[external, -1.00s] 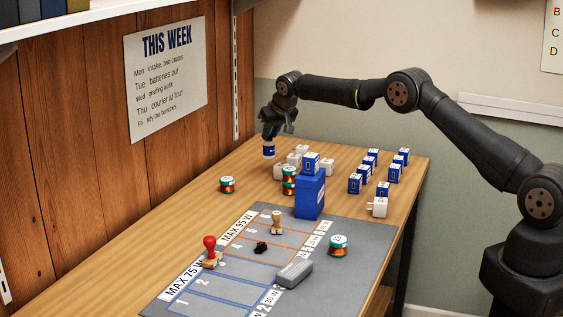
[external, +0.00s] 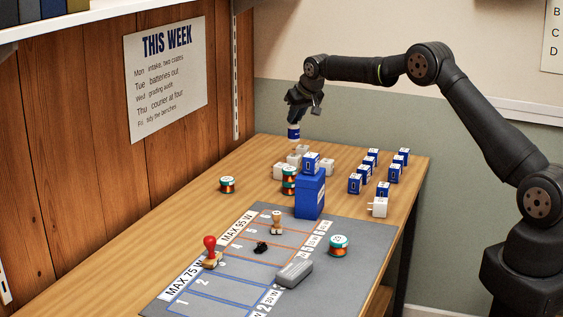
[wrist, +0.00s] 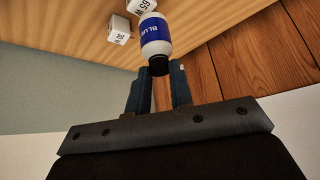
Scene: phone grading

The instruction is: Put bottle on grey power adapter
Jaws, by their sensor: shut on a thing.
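My gripper (external: 294,121) is shut on a white bottle (external: 293,132) with a blue label and holds it in the air above the back of the table. In the wrist view the bottle (wrist: 156,40) hangs from my gripper (wrist: 158,75), whose fingers are at its dark cap. White or light grey power adapters (external: 281,171) stand in a cluster below and beyond the bottle. In the wrist view two of these blocks (wrist: 119,29) show wattage marks. Another pale adapter with prongs (external: 378,207) lies at the right edge. I cannot tell which adapter is the grey one.
Blue adapters (external: 355,183) line the right. A grey mat (external: 345,270) holds stamps, a grey block (external: 294,273) and a spool (external: 338,245).

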